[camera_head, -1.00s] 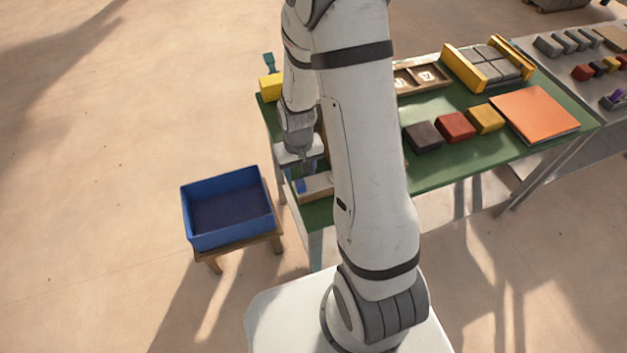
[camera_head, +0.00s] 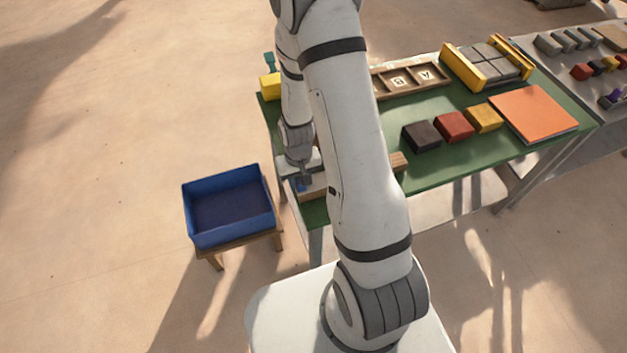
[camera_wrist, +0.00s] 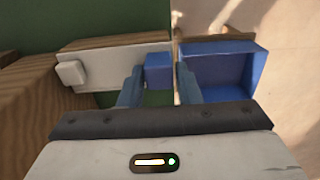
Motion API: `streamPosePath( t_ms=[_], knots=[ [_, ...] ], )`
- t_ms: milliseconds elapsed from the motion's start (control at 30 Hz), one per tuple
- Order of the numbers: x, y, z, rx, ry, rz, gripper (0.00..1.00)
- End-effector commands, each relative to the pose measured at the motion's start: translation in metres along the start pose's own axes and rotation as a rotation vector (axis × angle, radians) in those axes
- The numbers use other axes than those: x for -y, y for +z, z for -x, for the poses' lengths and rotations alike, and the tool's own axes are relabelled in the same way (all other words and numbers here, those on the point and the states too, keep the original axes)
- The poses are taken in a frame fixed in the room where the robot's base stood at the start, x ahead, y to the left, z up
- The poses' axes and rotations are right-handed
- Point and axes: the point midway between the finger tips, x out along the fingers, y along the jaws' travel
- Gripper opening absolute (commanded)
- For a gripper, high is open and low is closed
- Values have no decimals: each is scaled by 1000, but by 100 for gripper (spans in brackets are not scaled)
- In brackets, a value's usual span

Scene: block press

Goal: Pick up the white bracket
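The white bracket (camera_wrist: 112,64) shows in the wrist view as a pale bar with a raised knob at its left end. A blue block (camera_wrist: 158,70) sits at its right end; I cannot tell whether the two are joined. My gripper (camera_wrist: 160,76) is open, with one finger on either side of the blue block and small gaps showing. In the head view my gripper (camera_head: 303,180) is low at the green table's left front corner, and my arm hides much of the bracket there.
A blue bin (camera_head: 229,207) stands on a low wooden stand left of the green table (camera_head: 440,172). Dark, red (camera_head: 454,127) and yellow blocks, an orange panel (camera_head: 533,114) and a lettered wooden tray (camera_head: 412,80) lie to the right. Wooden pieces (camera_wrist: 35,95) flank the bracket.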

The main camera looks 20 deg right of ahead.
Motion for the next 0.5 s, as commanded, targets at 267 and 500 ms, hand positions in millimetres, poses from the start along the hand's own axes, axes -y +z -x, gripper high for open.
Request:
streamPosePath(
  t_ms=[267, 500],
  knots=[
    [0, 0, 0, 0, 0, -1, 7],
    [0, 0, 0, 0, 0, -1, 0]
  ],
)
